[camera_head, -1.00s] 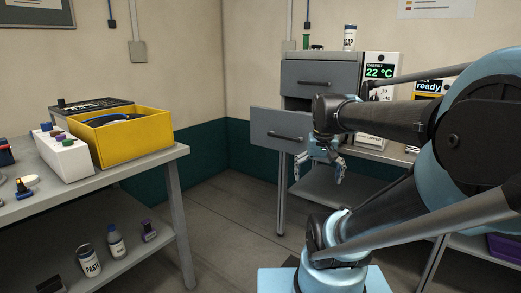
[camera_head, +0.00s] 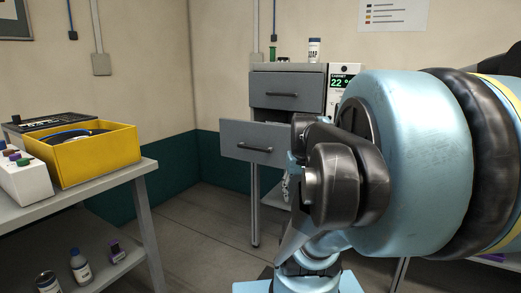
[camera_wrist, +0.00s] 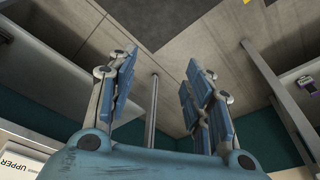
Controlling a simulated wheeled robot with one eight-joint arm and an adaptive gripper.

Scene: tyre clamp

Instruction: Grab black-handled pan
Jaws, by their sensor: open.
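I cannot make out a black-handled pan in either view. My gripper (camera_wrist: 160,75) is open and empty in the wrist view, its blue-padded fingers spread over bare floor. In the head view my arm hides most of the gripper; a small part shows beside the open drawer of the grey cabinet. A dark curved item with a blue edge (camera_head: 78,136) lies in the yellow box on the left table; I cannot tell what it is.
The grey cabinet (camera_head: 287,91) has its lower drawer (camera_head: 252,141) pulled out. The yellow box (camera_head: 100,158) stands on the left table (camera_head: 75,192), with a white rack (camera_head: 25,183) in front. Bottles stand on the lower shelf. Floor between table and cabinet is clear.

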